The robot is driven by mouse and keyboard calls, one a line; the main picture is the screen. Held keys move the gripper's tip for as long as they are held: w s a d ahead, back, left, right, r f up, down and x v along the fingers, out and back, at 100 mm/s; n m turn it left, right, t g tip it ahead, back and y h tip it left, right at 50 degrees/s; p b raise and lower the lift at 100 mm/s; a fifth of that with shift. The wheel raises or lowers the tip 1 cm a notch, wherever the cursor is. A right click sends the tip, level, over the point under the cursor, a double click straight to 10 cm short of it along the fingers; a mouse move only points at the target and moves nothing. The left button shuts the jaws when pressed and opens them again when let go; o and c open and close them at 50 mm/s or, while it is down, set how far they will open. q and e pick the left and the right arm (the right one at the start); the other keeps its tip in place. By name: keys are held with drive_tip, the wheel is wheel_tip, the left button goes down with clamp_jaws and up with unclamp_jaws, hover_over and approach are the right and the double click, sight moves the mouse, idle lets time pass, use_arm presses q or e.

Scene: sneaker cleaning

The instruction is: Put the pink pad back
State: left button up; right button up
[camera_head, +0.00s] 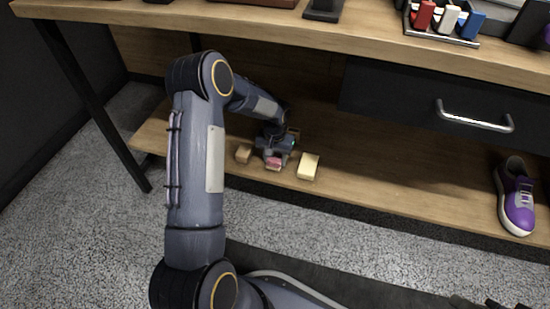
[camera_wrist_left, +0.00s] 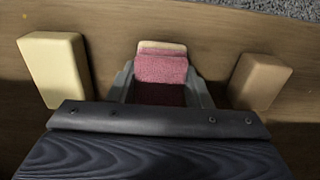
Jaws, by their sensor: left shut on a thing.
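The pink pad (camera_wrist_left: 161,70) has a pink face with a pale edge. In the left wrist view it sits between the two fingers of my left gripper (camera_wrist_left: 160,88), which is shut on it. In the head view the pink pad (camera_head: 273,162) shows small at the tip of my left gripper (camera_head: 272,156), low over the wooden lower shelf (camera_head: 380,190). I cannot tell whether the pad touches the shelf. My right gripper cannot be made out in these views.
A pale yellow block (camera_head: 308,166) and a tan block (camera_head: 244,154) lie on the shelf on either side of my left gripper. A purple sneaker (camera_head: 516,200) stands on the shelf at the right. The tabletop and a drawer (camera_head: 430,110) overhang the shelf.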

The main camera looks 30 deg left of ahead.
sight(275, 158)
use_arm(q)
drive_tip(key=shift+f, duration=0.25)
drive_tip(key=o, duration=0.9)
drive_tip(key=shift+r, duration=0.1)
drive_tip(key=shift+r, duration=0.1)
wheel_tip(275, 158, up, 8)
drive_tip(key=p, duration=0.3)
drive_tip(key=shift+p, duration=0.4)
drive_tip(key=shift+f, duration=0.2)
